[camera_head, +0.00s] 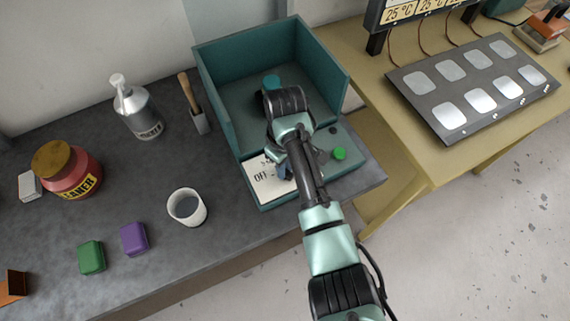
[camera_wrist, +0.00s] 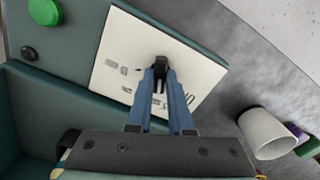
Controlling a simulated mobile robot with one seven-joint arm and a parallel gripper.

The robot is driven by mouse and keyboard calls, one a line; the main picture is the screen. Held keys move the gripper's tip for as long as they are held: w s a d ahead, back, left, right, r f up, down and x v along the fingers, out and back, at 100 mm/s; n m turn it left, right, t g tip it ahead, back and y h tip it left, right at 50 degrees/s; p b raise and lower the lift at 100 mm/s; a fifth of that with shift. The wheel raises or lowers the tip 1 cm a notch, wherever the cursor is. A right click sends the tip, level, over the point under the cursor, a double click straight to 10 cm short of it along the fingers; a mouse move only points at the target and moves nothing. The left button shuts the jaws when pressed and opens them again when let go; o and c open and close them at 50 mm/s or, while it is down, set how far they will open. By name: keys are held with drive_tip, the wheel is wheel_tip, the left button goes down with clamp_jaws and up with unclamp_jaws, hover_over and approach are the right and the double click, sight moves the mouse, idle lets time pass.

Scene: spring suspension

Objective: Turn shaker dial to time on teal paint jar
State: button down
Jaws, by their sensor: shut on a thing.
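The shaker (camera_head: 222,125) is a teal open-topped box on the grey bench, with a white dial plate (camera_head: 264,182) on its front ledge. The plate reads "OFF" at its left; in the wrist view the plate (camera_wrist: 125,50) shows small marks around a black dial (camera_wrist: 159,74). My gripper (camera_wrist: 160,85) has its blue fingers closed on this dial. In the head view my gripper (camera_head: 285,172) is mostly hidden by my arm. A teal round top, likely the teal paint jar (camera_head: 271,81), shows inside the box, partly behind my arm. The dial's exact setting is hard to read.
A green button (camera_head: 339,153) sits on the ledge right of the dial; it also shows in the wrist view (camera_wrist: 45,11). A white cup (camera_head: 187,207), purple block (camera_head: 134,238) and green block (camera_head: 91,257) stand to the left. A metal bottle (camera_head: 138,110) stands behind.

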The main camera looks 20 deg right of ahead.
drive_tip(key=c, duration=0.8)
unclamp_jaws()
drive_tip(key=shift+r, duration=0.15)
drive_tip(key=shift+r+p, duration=1.25)
drive_tip(key=shift+r, duration=5.2)
